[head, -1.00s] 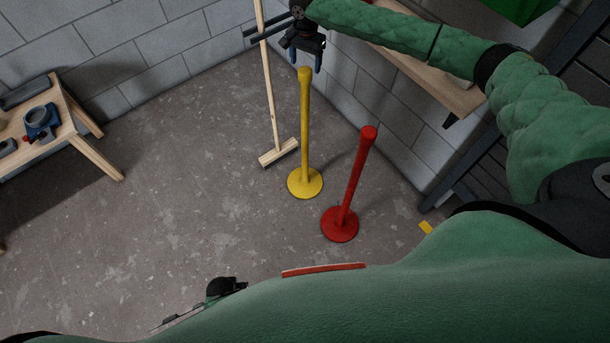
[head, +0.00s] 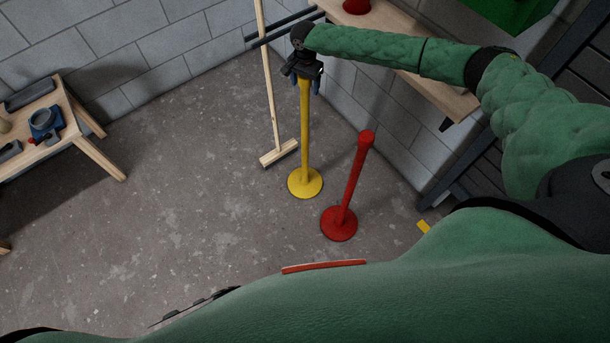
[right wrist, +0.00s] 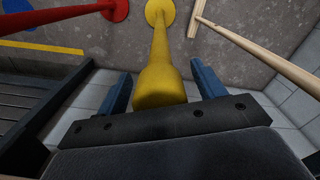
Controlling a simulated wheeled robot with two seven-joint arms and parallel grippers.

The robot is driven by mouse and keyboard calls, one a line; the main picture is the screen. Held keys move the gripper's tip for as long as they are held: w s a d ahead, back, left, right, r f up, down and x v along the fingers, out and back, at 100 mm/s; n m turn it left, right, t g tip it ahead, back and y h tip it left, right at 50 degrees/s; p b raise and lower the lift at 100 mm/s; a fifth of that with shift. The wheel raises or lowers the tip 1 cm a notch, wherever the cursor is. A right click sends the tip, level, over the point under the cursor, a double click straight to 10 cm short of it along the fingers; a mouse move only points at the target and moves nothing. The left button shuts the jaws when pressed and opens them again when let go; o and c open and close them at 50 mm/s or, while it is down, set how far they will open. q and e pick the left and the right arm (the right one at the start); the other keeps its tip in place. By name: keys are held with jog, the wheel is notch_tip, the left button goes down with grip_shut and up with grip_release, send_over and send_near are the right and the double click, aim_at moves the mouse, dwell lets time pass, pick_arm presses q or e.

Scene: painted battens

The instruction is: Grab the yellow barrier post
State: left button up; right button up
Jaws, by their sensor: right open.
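The yellow barrier post (head: 305,135) stands upright on its round base on the concrete floor, left of the red post. My right gripper (head: 306,88) is over the top of the yellow post and hides its head in the head view. In the right wrist view the yellow post's top (right wrist: 160,86) lies between the two blue fingers (right wrist: 161,88), with a gap showing on each side. The right gripper is open. My left gripper is not in view.
A red post (head: 352,185) stands close on the right. A wooden broom (head: 270,100) leans against the block wall just left of the yellow post. A workbench (head: 70,140) with tools is at the left; a wooden shelf (head: 430,85) runs along the right wall.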

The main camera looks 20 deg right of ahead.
grip_shut()
jog(key=shift+w, duration=0.1)
dwell(0.4)
jog(key=shift+r, duration=0.2)
